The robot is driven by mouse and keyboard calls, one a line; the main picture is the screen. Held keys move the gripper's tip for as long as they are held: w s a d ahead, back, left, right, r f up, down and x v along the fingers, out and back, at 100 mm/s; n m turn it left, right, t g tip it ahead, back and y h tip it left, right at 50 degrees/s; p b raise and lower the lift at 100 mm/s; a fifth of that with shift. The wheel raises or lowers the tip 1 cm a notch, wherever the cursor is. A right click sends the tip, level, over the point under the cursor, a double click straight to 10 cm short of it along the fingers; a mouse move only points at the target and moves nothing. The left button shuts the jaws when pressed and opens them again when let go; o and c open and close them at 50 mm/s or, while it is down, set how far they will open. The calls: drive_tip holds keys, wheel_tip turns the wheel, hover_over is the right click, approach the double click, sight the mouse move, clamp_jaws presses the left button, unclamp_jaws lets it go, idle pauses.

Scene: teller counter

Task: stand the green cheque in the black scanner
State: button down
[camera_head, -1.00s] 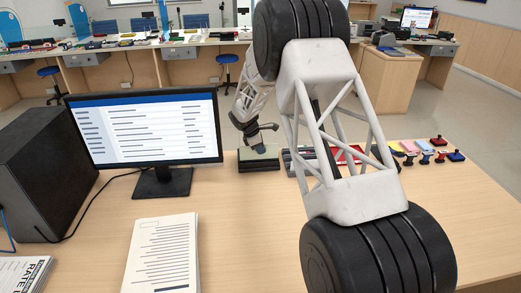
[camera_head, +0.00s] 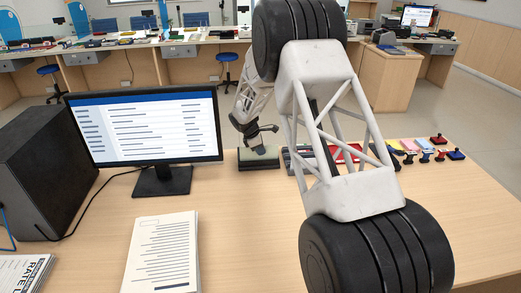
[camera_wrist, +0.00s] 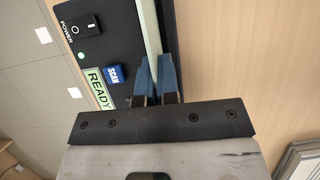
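The black scanner (camera_wrist: 98,55) fills the upper left of the wrist view, with a power switch, a lit green light, a blue SCAN button and a READY label. In the head view the scanner (camera_head: 260,164) is a low dark block right of the monitor. The green cheque (camera_wrist: 149,27) shows edge-on as a pale green strip along the scanner's slot side. In the head view the cheque (camera_head: 262,153) looks upright over the scanner. My gripper (camera_wrist: 155,64) has blue fingertips on both sides of the cheque, close against it. The cheque's lower edge and its seating depth are hidden.
The monitor (camera_head: 145,128) stands left of the scanner. A paper stack (camera_head: 162,253) lies in front. A red item (camera_head: 347,153) and several stamps (camera_head: 425,157) lie to the right, partly behind my arm. The front middle of the counter is bare.

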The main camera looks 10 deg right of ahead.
drive_tip(key=shift+f, duration=0.9)
drive_tip(key=c, duration=1.8)
unclamp_jaws()
drive_tip(key=o, duration=0.5)
drive_tip(key=shift+r, duration=0.1)
drive_tip(key=shift+r, duration=3.4)
drive_tip(key=shift+r, duration=0.1)
